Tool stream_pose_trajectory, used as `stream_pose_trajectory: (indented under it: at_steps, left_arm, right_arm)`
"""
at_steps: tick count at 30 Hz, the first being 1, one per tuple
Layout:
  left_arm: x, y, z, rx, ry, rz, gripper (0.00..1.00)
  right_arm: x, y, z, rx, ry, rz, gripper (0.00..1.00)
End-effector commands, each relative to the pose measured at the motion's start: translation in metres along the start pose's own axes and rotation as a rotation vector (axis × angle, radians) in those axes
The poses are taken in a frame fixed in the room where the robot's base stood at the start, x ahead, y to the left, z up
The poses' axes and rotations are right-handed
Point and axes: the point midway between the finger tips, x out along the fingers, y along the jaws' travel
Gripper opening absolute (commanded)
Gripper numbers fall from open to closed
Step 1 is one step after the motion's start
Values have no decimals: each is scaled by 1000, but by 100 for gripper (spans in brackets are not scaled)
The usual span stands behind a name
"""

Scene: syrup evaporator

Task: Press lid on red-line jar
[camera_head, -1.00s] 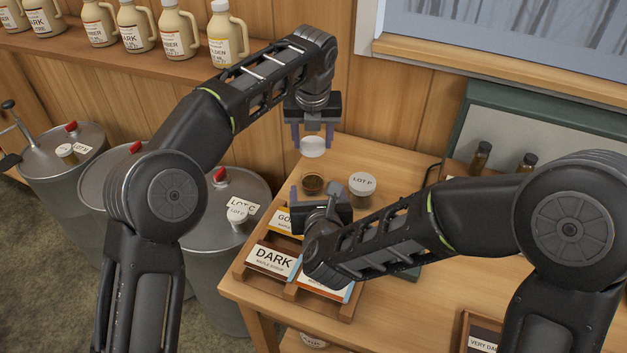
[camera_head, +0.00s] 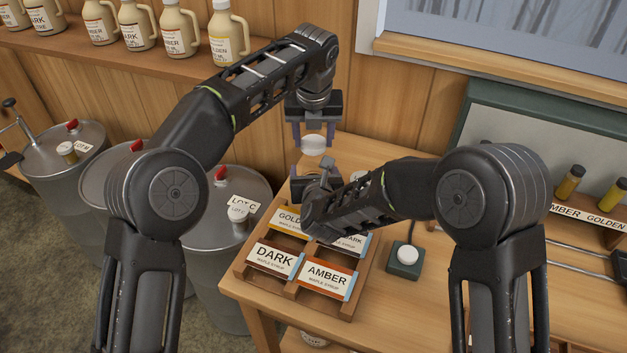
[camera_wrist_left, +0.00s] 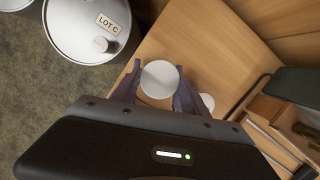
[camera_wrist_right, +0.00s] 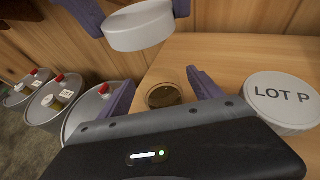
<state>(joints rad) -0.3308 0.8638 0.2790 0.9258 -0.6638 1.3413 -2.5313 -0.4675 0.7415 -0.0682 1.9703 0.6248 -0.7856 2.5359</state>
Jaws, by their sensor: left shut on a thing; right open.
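My left gripper (camera_head: 313,141) is shut on a white round lid (camera_head: 314,146). The lid also shows in the left wrist view (camera_wrist_left: 160,80) and, with the fingers at its sides, at the top of the right wrist view (camera_wrist_right: 138,27). An open jar with dark amber contents (camera_wrist_right: 164,96) stands on the table below the lid, apart from it. My right gripper (camera_wrist_right: 164,90) is open, with the jar between its fingertips in the right wrist view; I cannot tell whether they touch it. In the head view my right gripper hides the jar. No red line is visible.
A white-lidded LOT P jar (camera_wrist_right: 285,102) stands close right of the open jar. A wooden tray (camera_head: 290,292) with label cards lies in front. A green box with a white button (camera_head: 406,258) is to its right. Steel drums (camera_head: 228,205) stand left of the table.

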Motion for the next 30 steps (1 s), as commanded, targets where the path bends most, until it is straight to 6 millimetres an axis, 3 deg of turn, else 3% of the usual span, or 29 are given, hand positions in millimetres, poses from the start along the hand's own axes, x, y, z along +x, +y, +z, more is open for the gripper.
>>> stream_pose_trajectory:
  at_steps: [8,30]
  left_arm:
    - [0,0,0,0,0,0,15]
    - [0,0,0,0,0,0,15]
  right_arm:
    - [1,0,0,0,1,0,74]
    - [0,0,0,0,0,0,13]
